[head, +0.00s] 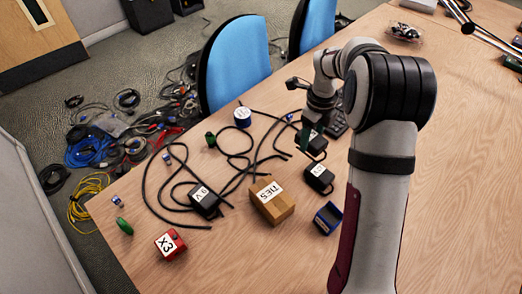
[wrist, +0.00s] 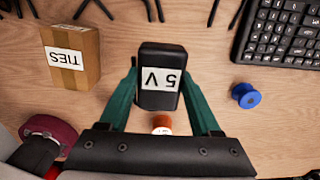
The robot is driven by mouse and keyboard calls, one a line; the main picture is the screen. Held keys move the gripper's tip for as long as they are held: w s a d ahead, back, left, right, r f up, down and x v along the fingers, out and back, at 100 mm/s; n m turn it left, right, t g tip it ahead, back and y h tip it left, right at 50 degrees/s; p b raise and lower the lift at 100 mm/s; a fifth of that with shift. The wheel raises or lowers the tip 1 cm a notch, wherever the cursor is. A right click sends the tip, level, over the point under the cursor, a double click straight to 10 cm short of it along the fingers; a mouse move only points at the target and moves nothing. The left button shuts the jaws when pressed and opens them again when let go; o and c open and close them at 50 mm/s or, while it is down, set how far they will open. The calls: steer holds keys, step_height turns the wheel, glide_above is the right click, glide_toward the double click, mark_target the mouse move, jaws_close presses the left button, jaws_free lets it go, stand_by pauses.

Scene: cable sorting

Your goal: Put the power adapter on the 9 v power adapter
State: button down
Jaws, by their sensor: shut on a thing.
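A black power adapter with a white 5 V label (wrist: 160,62) sits between the green fingers of my gripper (wrist: 161,80), which are shut on its sides. In the head view my gripper (head: 311,138) is above the table, beside my arm, with the held adapter partly hidden. The black 9 V power adapter (head: 205,201) lies on the table to the left, with its black cable around it. Another black adapter (head: 320,178) shows just below my gripper in the head view; its label is too small to read.
A brown TIES box (head: 272,201) stands between the 9 V adapter and my gripper. Loose black cables cross the table. A keyboard (wrist: 282,32) and blue spool (wrist: 245,95) lie right in the wrist view.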

steer(key=s+a+r+n, duration=0.1)
steer(key=s+a+n, duration=0.15)
steer(key=a, duration=0.25)
steer(key=s+a+r+n, duration=0.2)
steer(key=a+n, duration=0.1)
steer(key=a, duration=0.3)
steer(key=n, duration=0.4)
glide_above(203, 195)
steer(key=f, duration=0.5)
steer(key=shift+d+f, duration=0.2)
steer(key=shift+f, duration=0.2)
steer(key=f, duration=0.4)
steer(key=shift+s+a, duration=0.1)
steer(key=shift+a, duration=0.1)
steer(key=shift+f, duration=0.15)
steer(key=shift+f, duration=0.1)
steer(key=shift+c, duration=0.5)
jaws_free()
